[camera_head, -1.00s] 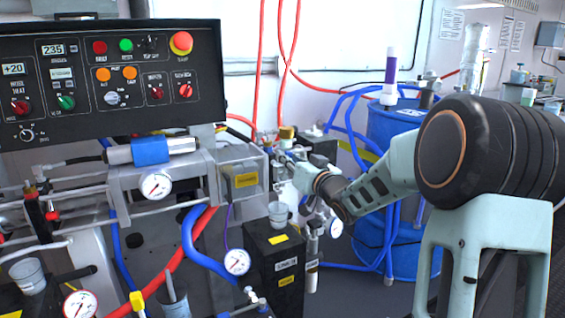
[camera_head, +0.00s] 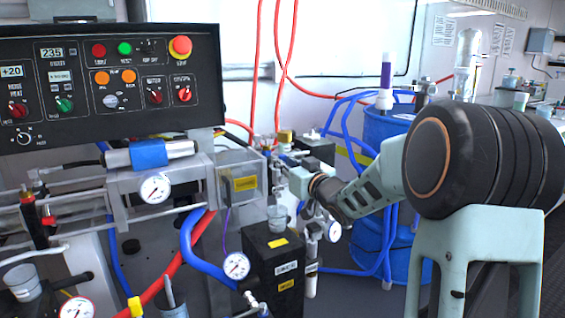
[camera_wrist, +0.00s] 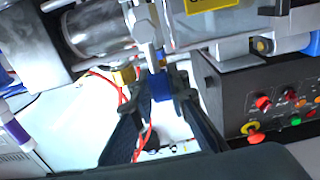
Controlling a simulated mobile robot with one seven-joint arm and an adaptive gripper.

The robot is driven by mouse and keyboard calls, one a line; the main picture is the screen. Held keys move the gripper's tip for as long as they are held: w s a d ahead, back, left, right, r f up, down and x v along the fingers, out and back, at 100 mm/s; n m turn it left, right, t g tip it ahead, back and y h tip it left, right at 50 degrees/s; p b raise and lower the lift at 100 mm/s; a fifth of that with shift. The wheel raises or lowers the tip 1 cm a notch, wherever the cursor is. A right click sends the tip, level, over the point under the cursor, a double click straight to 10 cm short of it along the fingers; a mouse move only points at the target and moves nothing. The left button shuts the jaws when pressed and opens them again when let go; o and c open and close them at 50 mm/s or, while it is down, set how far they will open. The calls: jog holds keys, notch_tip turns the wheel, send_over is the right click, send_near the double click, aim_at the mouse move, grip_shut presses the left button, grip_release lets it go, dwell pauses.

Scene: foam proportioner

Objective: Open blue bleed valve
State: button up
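The blue bleed valve handle (camera_wrist: 160,86) is a small blue block below a grey metal stem, between my fingertips in the wrist view. My gripper (camera_wrist: 163,92) has its two dark fingers on either side of the block, tips very near it. I cannot tell whether they touch or press on it. In the head view my gripper (camera_head: 285,170) reaches left into the fittings right of the clear-covered housing. The valve is mostly hidden there by the gripper and fittings.
The black control panel (camera_head: 110,85) stands at upper left. A black box (camera_head: 273,262) with a clear cup (camera_head: 278,215) on it is below my gripper. A blue drum (camera_head: 385,140) stands behind my arm. Red and blue hoses and a gauge (camera_head: 334,231) are close by.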

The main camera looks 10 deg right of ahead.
jog(key=o, duration=0.5)
jog(key=v, duration=1.2)
jog(key=shift+s, duration=0.1)
